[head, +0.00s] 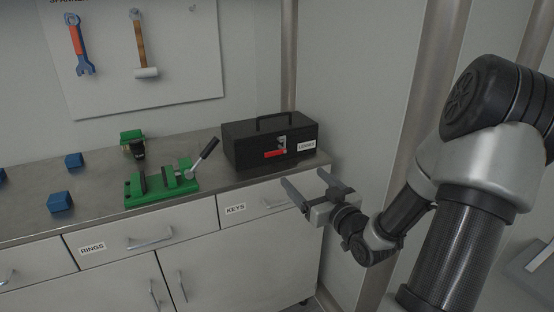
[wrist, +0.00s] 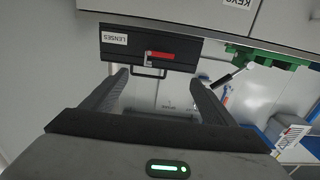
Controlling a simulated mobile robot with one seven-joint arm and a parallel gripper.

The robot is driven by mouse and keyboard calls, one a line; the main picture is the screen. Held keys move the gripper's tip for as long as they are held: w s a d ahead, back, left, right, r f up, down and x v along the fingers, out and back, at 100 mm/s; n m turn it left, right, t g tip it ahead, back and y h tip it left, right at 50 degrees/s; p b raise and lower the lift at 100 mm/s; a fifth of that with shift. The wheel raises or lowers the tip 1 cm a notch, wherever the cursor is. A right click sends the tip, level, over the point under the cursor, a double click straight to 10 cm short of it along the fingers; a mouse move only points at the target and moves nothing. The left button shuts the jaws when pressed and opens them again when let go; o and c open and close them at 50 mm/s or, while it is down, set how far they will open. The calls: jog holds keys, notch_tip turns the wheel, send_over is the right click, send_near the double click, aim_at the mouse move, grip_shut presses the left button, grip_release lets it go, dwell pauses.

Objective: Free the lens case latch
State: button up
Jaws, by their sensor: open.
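The black lens case (head: 244,149) stands upright on the right end of the grey counter, with a handle on top and a LENSES label on its front. Its latch (head: 281,142) is a silver plate with a red lever (head: 275,153) lying across the front. In the wrist view the case (wrist: 183,50) appears upside down, with the red lever (wrist: 160,55) near its middle. My gripper (head: 305,186) is open and empty, in front of and below the case, apart from it. In the wrist view my fingers (wrist: 157,82) stand wide apart with the case beyond them.
A green vise (head: 160,187) with a black-gripped handle stands left of the case. Blue blocks (head: 60,201) and a green-topped item (head: 132,140) sit further left on the counter (head: 100,182). The KEYS drawer (head: 235,210) is below the counter edge. The counter front is open space.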

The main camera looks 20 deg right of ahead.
jog(key=w+b, duration=0.1)
jog(key=w, duration=1.5)
jog(key=shift+w+a+b, duration=0.15)
jog(key=shift+a+b, duration=0.15)
jog(key=shift+b, duration=0.1)
jog(key=c, duration=1.5)
